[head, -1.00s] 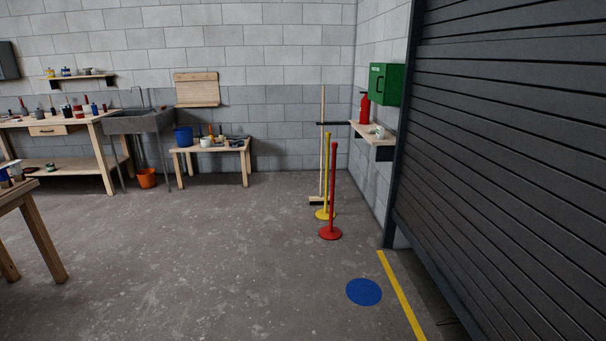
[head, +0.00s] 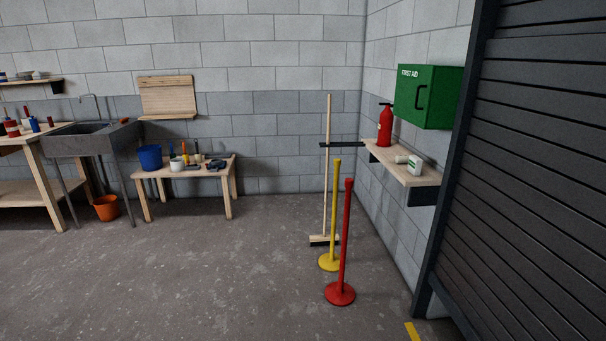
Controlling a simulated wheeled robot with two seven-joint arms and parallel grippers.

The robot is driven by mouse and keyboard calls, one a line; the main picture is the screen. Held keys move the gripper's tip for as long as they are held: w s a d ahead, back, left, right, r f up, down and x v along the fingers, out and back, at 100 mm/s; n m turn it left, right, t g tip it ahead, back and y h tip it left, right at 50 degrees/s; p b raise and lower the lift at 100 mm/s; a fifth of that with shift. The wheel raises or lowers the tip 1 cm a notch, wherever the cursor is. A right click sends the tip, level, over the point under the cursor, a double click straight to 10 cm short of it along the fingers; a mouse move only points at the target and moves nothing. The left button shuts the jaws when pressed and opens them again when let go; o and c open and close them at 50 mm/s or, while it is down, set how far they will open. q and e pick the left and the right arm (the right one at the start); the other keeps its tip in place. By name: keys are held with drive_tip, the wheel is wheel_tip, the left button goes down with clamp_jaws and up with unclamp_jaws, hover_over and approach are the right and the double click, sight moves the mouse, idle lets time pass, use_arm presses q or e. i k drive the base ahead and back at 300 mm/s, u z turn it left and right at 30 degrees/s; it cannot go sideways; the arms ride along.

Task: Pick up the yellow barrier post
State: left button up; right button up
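The yellow barrier post (head: 335,215) stands upright on a round yellow base on the concrete floor, near the back right corner. A red barrier post (head: 345,240) stands upright in front of it and slightly to the right, and its base is nearer to me. The red post hides a small part of the yellow base's right side. The upper part of the yellow post is in clear view. Neither of my grippers shows in the head view.
A broom (head: 327,170) leans at the wall behind the posts. A wall shelf (head: 405,170) holds a red extinguisher (head: 385,125), below a green first aid cabinet (head: 428,97). A low table (head: 222,170) stands left. The floor (head: 215,280) left of the posts is clear.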

sight(330, 263)
drive_tip(key=z, duration=0.4)
drive_tip(key=i, duration=2.3)
drive_tip(key=z, duration=0.55)
